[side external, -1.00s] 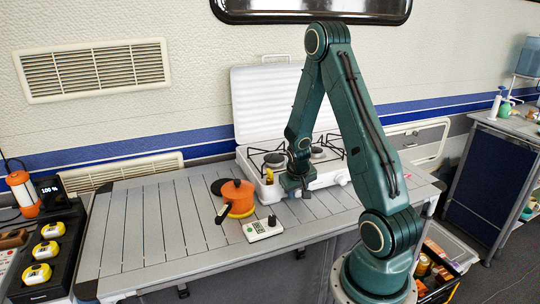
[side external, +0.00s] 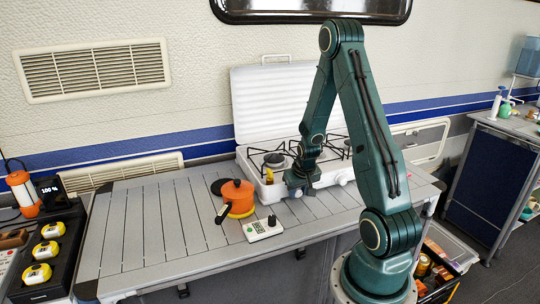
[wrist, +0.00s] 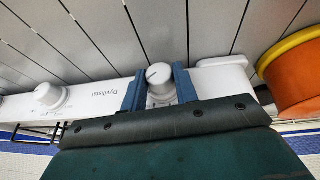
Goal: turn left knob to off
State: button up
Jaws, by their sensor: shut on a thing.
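The white camping stove (side external: 326,177) stands on the slatted table with its lid raised. My gripper (side external: 296,193) is at the left part of the stove's front panel. In the wrist view its two blue fingers (wrist: 159,90) stand on either side of the left knob (wrist: 158,76) and are shut on it. The knob is white and round with a small dark mark on its face; I cannot tell which setting it shows. In the side view my gripper hides this knob. The right knob (side external: 342,180) is free, and it also shows in the wrist view (wrist: 49,95).
An orange pot (side external: 236,192) stands on the table left of the stove, close to my gripper side. The left part of the table (side external: 145,235) is clear.

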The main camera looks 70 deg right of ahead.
jog(key=shift+w+d+r, duration=0.1)
jog(key=shift+d+r, duration=0.05)
jog(key=shift+d, duration=0.05)
jog(key=shift+d+t+y, duration=0.1)
jog(key=shift+t+y, duration=0.4)
jog(key=shift+t, duration=0.1)
jog(key=shift+m, duration=0.3)
jog(key=shift+d+t+y, duration=0.1)
jog(key=shift+t+y, duration=0.5)
jog(key=shift+t, duration=0.1)
jog(key=o, duration=1.8)
jog(key=shift+s, duration=0.2)
jog(key=shift+a, duration=0.2)
jog(key=shift+a, duration=0.1)
